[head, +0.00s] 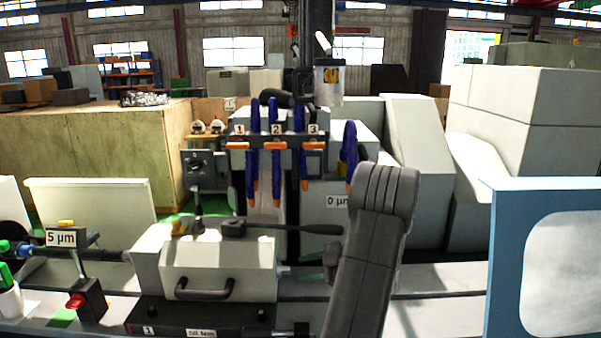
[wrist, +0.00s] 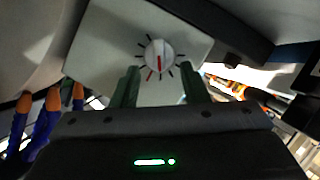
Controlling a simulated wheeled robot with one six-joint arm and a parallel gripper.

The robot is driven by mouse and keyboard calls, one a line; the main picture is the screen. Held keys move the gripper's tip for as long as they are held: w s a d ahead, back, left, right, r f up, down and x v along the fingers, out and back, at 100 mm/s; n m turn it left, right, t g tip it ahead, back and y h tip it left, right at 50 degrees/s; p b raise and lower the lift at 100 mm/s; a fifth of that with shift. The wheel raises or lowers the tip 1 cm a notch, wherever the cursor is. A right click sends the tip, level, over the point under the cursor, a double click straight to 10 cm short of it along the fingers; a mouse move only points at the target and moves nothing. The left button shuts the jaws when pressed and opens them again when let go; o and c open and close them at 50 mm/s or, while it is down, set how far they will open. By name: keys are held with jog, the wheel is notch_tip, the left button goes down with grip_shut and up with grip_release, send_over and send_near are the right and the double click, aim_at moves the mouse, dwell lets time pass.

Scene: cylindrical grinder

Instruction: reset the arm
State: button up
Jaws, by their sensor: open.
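In the wrist view, my gripper (wrist: 160,82) is open, its two dark green fingers apart. A round dial knob (wrist: 160,56) with a red pointer shows beyond the fingertips, on a pale plate (wrist: 105,45) with black tick marks. The knob shows in the gap between the fingers; I cannot tell whether they touch it. Nothing is seen held. In the head view, my grey arm rises at the right of centre, and I cannot make out the fingers there.
Blue hoses with orange tips (head: 276,165) hang above a machine block with a handle (head: 218,268). A dark lever (head: 290,229) points towards my arm. A blue-framed panel (head: 545,255) stands at the right. A 5 µm gauge stand (head: 88,290) is at the left.

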jog(key=b+x, duration=0.1)
jog(key=x, duration=0.5)
jog(key=shift+f, duration=0.25)
jog(key=b, duration=0.4)
jog(key=shift+d+n+t, duration=0.3)
jog(key=shift+n+t, duration=0.1)
jog(key=n+t+y+b, duration=0.1)
jog(key=n+b, duration=0.2)
jog(key=b, duration=0.7)
jog(key=shift+s+t+b, duration=0.1)
jog(key=shift+t+b, duration=0.2)
jog(key=shift+t, duration=0.1)
jog(key=p+v, duration=0.1)
jog(key=p, duration=0.1)
jog(key=p+v, duration=0.1)
jog(key=v, duration=0.1)
jog(key=shift+d+r+p, duration=0.15)
jog(key=shift+r+p, duration=0.2)
jog(key=shift+p, duration=0.05)
